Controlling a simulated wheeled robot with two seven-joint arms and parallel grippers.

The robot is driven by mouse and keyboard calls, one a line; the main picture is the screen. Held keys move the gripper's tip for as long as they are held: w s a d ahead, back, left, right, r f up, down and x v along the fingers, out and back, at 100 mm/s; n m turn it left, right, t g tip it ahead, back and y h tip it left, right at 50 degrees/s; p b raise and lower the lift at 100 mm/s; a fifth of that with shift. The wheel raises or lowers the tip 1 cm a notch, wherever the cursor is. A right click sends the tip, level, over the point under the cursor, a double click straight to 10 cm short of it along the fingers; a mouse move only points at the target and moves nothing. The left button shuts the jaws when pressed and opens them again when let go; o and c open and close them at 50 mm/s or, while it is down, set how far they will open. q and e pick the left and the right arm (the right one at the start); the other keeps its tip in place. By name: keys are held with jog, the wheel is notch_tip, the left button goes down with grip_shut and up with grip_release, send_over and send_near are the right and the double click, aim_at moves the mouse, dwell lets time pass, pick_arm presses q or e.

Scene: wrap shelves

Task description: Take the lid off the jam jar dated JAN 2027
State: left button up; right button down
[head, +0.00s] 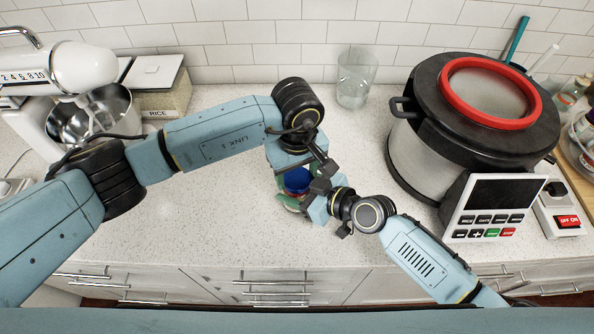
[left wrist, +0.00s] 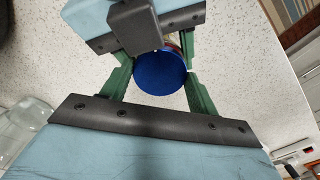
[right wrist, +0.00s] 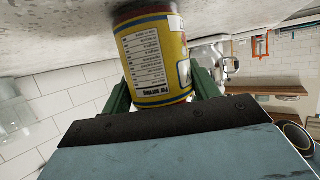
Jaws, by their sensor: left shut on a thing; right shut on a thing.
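A jar with a round blue lid (head: 297,180) stands upright in the middle of the counter, between my two grippers. My left gripper (left wrist: 158,82) is shut on the lid from above, its green fingers on either side of the rim. My right gripper (right wrist: 160,88) is shut on the jar's body from the side. The jar's yellow and red label (right wrist: 152,58) faces the right wrist camera, with a white text panel. Its print is too small to read surely, so I cannot tell the date. The lid sits on the jar.
A large pressure cooker (head: 408,160) with a control panel stands at right. A clear glass (head: 355,78) stands behind the jar. A stand mixer (head: 85,68) and a rice box (head: 165,92) are at left. The counter is clear in front of the jar.

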pick_arm(q)
jog(key=n, duration=0.6)
jog(key=shift+n, duration=0.3)
jog(key=n, duration=0.6)
jog(key=shift+r, duration=0.1)
jog(key=o, duration=1.1)
